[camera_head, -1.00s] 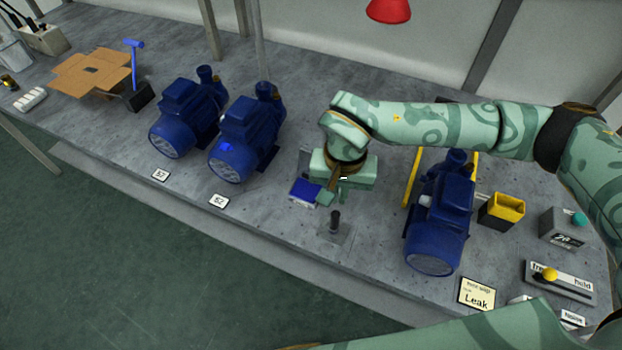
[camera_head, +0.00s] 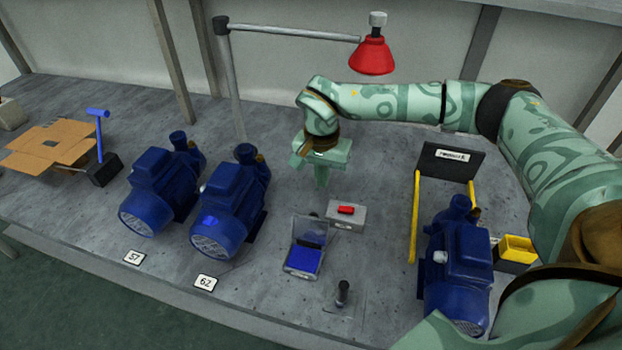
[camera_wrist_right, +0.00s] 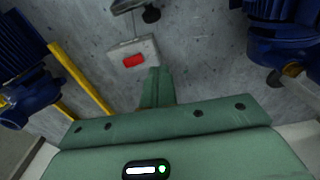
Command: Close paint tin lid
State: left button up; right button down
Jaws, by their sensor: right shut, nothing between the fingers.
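The paint tin (camera_head: 301,261) is a small grey box with bright blue inside, on the bench right of the middle blue pump in the head view. Its grey lid (camera_head: 311,231) stands up open at the tin's back edge, with the blue in plain sight. My right gripper (camera_head: 320,184) is shut and empty, pointing down behind the tin and apart from it. In the right wrist view its fingers (camera_wrist_right: 156,78) are together, below a grey box with a red switch. My left gripper is not in view.
The grey box with the red switch (camera_head: 346,214) stands right behind the tin. A short dark post (camera_head: 342,292) stands in front right. Blue pumps (camera_head: 230,205) stand left and another (camera_head: 456,265) right, by a yellow rail (camera_head: 414,215). A red lamp (camera_head: 371,56) hangs above.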

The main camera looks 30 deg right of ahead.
aim_at(311, 227)
notch_tip(311, 227, down, 8)
jog(key=shift+w+d+b, duration=0.1)
jog(key=shift+d+b, duration=0.05)
jog(key=shift+b, duration=0.9)
jog(key=shift+s+a+r, duration=0.45)
jog(key=shift+s+a, duration=0.15)
jog(key=shift+a, duration=0.15)
jog(key=shift+s+a+r, duration=0.4)
jog(key=shift+s+a, duration=0.15)
jog(key=shift+a, duration=0.2)
